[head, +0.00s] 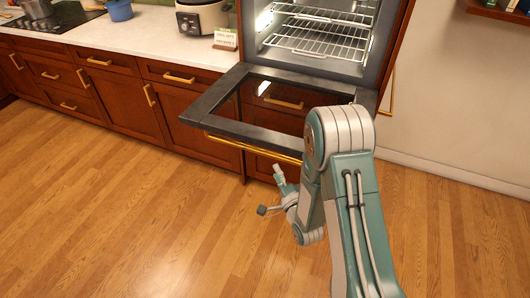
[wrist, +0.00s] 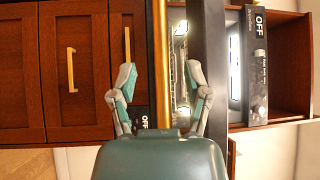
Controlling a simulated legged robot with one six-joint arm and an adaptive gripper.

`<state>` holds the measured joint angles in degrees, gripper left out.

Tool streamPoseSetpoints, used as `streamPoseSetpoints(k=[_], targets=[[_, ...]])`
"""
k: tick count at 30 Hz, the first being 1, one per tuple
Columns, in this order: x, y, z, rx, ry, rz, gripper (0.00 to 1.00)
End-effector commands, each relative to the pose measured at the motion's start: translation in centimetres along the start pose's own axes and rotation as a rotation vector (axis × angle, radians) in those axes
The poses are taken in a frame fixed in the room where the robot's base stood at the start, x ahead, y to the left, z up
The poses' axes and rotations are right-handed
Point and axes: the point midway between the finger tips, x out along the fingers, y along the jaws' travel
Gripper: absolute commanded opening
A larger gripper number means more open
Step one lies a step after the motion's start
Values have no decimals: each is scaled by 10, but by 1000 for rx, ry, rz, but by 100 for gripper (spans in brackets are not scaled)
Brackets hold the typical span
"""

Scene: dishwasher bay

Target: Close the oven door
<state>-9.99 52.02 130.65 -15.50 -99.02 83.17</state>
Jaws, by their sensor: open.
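The oven door (head: 220,106) is open in the head view, folded down about level in front of the lit oven (head: 320,40). It has a dark frame around a glass pane. A gold handle (head: 237,144) runs along its front edge. My gripper (head: 270,191) is open and empty, below the door and its handle, near the handle's right part. In the wrist view a gold bar (wrist: 161,60), apparently the handle, runs upright in the picture between the two spread fingers of the gripper (wrist: 159,72). I cannot tell its distance from them. My arm hides the door's right front corner.
Wooden cabinets with gold pulls (head: 110,95) line the wall left of the oven. A white counter (head: 130,45) above them holds a rice cooker (head: 203,18) and a blue pot (head: 119,9). The wooden floor (head: 120,215) in front is clear.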

Motion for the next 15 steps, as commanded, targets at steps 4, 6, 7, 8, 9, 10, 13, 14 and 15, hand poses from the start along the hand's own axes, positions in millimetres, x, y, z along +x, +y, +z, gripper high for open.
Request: streamPoseSetpoints(k=[4, 6, 7, 8, 9, 10, 13, 14, 15], targets=[[31, -1, 3, -4, -3, -3, 62], [44, 0, 2, -4, -2, -2, 62], [49, 0, 2, -4, -1, -2, 62], [54, 0, 2, -4, -2, -2, 62], [60, -1, 2, -4, -2, -1, 62], [65, 0, 2, -4, -2, -1, 62], [76, 0, 2, -4, -2, 0, 62], [78, 0, 2, -4, -1, 1, 62], [81, 0, 2, -4, -1, 1, 62]])
